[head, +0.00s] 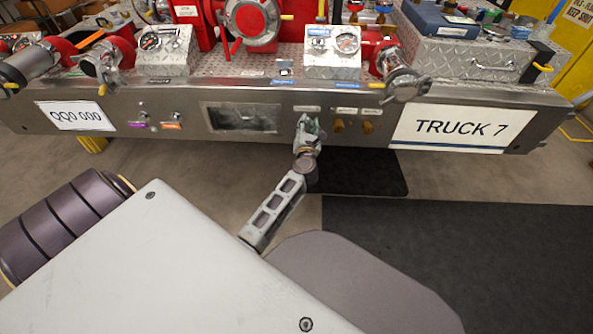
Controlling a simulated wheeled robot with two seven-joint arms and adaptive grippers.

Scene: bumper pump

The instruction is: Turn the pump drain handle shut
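The pump's grey metal bumper (250,93) runs across the head view, with controls on its front face. My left gripper (307,137) reaches up from below to the face, right of the recessed opening. One slotted grey finger link and its tip show; the rest is hidden behind my white arm cover, so its opening cannot be judged. The tip overlaps a small fitting under a pale label (307,108) too small to read. This may be the drain handle; it is mostly covered, and contact or its turn angle cannot be told. My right gripper is not in view.
Two brass knobs (353,127) sit just right of the gripper. Small controls with purple and orange labels (171,126) are at left. A TRUCK 7 plate (450,126) and a QQ0 000 plate (75,115) flank the face. A dark mat (460,250) covers the floor at right.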

